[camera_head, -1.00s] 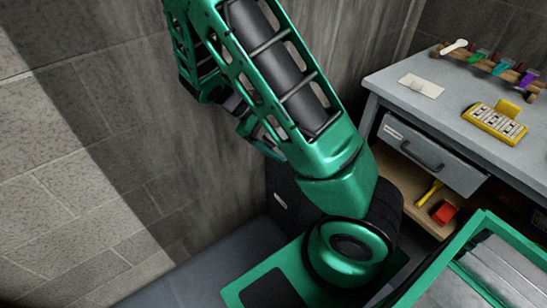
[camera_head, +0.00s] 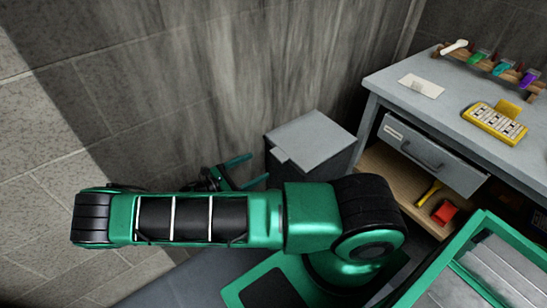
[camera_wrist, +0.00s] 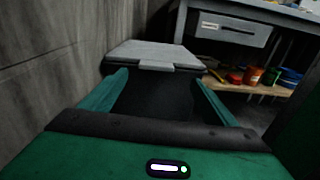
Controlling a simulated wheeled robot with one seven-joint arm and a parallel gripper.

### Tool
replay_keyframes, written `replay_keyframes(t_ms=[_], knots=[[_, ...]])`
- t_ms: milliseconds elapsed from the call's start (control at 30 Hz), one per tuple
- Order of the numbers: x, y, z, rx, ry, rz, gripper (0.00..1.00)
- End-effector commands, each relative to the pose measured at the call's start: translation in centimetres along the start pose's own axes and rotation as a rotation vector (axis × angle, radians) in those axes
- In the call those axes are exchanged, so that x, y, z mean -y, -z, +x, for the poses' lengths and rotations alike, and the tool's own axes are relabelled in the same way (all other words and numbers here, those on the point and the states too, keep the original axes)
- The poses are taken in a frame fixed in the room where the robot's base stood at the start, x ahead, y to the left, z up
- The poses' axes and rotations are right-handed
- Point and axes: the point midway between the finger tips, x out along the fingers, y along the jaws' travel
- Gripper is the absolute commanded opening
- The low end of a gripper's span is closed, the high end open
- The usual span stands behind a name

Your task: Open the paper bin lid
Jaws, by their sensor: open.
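The paper bin (camera_head: 325,165) is a dark box standing on the floor against the wall, left of the workbench. Its grey lid (camera_head: 310,138) is down, with a small tab on its front edge. The lid (camera_wrist: 155,54) and its tab also show in the wrist view, ahead of my gripper (camera_wrist: 160,85). My gripper (camera_head: 243,172) is open and empty, its two green fingers spread. It is just left of the bin in the head view. In the wrist view the bin's front is between the fingers, apparently beyond them; I cannot tell any contact.
The workbench (camera_head: 400,85) with a drawer (camera_head: 432,155) stands right of the bin. Its lower shelf (camera_head: 385,175) holds a red item and a yellow-handled tool. The wall is close on the bin's left and back.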

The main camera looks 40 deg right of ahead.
Motion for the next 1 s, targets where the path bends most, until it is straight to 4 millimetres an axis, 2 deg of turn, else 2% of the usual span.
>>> replay_keyframes(t_ms=[133,267,700,1000], knots=[[-0.3,0.7,-0.3,0.032,-0.038,-0.026,0.81],[-0.3,0.8,0.5,0.038,-0.044,-0.031,0.81],[-0.5,0.5,7.6,0.037,-0.040,-0.030,0.81],[-0.7,0.4,10.3,0.036,-0.042,-0.030,0.81]])
